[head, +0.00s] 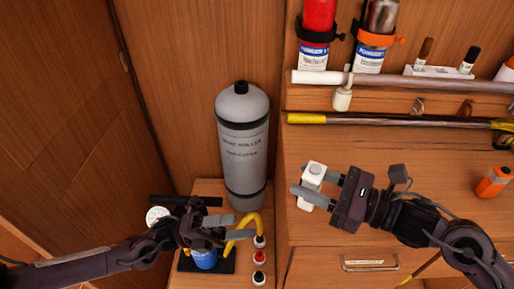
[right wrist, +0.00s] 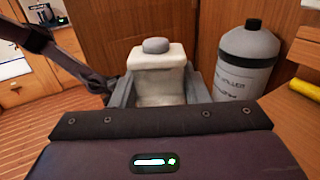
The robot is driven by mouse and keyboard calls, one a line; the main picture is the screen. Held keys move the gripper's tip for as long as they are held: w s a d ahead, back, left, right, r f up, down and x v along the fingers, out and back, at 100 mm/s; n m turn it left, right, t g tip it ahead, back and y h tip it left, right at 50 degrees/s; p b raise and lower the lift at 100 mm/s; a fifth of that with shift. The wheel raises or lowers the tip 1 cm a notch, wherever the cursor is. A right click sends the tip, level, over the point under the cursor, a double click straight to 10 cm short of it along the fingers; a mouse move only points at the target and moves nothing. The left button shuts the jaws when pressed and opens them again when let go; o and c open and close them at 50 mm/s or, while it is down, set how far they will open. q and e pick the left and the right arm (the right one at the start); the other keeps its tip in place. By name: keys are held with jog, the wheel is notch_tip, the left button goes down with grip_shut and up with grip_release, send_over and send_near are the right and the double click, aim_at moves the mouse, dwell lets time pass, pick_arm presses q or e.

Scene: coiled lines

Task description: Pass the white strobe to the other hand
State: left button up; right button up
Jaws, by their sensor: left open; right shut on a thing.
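The white strobe (head: 312,175) is a small white block with a grey round cap. My right gripper (head: 309,183) is shut on it and holds it up, left of the wooden counter's drawer front. In the right wrist view the strobe (right wrist: 158,75) sits between the two grey fingers, cap away from the palm. My left gripper (head: 241,227) is open and empty, lower left of the strobe and apart from it. Its fingers point right, above the small shelf and in front of the grey cylinder.
A grey cylinder (head: 242,150) stands upright behind my left gripper. A blue canister (head: 205,259), a yellow hose (head: 238,238) and small bottles (head: 259,258) are below it. A rack with red and orange items (head: 318,20) is at the top.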

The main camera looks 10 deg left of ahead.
pick_arm(q)
jog(key=w+a+t+y, duration=0.2)
jog(key=w+a+t, duration=0.4)
jog(key=n+g+y, duration=0.5)
jog(key=n+g, duration=0.8)
jog(key=n, duration=0.2)
send_near(317, 170)
jog(key=w+a+f, duration=0.1)
jog(key=a+f, duration=0.1)
jog(key=x, duration=1.2)
jog(key=shift+w+d+r, duration=0.15)
jog(key=shift+d+r, duration=0.05)
jog(key=shift+r, duration=0.05)
